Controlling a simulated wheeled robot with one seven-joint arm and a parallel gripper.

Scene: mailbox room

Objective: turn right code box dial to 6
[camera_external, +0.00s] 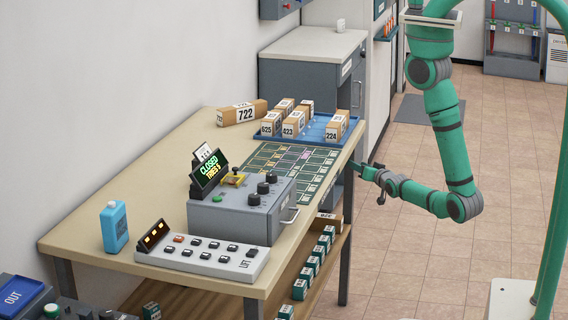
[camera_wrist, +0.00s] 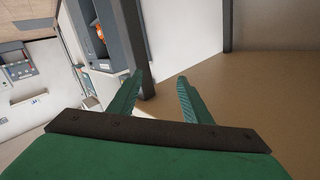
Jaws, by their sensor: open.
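The code box (camera_external: 230,222) is a grey box on the table, with a green button, a yellow piece and several dark dials on top. The far right dial (camera_external: 271,177) is small and dark; its number is too small to read. A black display (camera_external: 209,174) behind the box shows "CLOSED" and a second line ending in 5. My gripper (camera_external: 368,180) is off the table's right edge, to the right of the box and apart from it. In the wrist view my gripper (camera_wrist: 160,80) is open and empty; no dial shows there.
The table (camera_external: 160,180) also holds a blue bottle (camera_external: 114,227), a white button panel (camera_external: 205,254), a green chart (camera_external: 290,170) and a blue tray (camera_external: 318,132) of boxes. A lower shelf (camera_external: 277,292) carries several small boxes.

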